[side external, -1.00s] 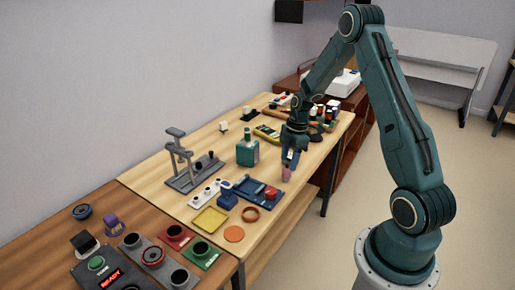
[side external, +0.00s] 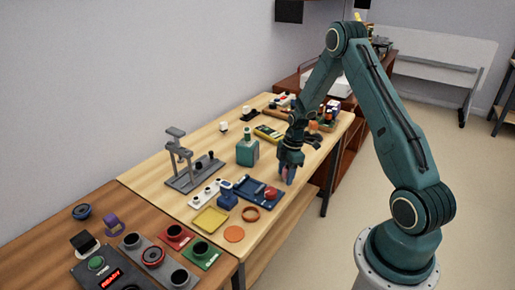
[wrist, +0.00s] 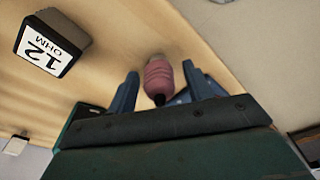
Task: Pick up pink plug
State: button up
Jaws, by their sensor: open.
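The pink plug (wrist: 158,78) shows in the wrist view between the two blue fingers of my gripper (wrist: 157,88). It is a ribbed pink body with a dark end toward the gripper. The fingers stand apart on either side of it, with a gap visible at least on the left. In the side view my gripper (side external: 288,174) is low over the near edge of the light wood table, and its fingers hide most of the plug there.
A blue tray (side external: 243,184) lies just left of my gripper. A green bottle-like block (side external: 247,152) stands behind. A block marked "12 OHM" (wrist: 52,42) shows in the wrist view.

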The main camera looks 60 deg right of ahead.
aim_at(286, 168)
dwell(0.5)
jog(key=c, duration=1.1)
jog(key=shift+o, duration=0.2)
jog(key=shift+r, duration=0.1)
notch_tip(286, 168, up, 20)
dwell(0.4)
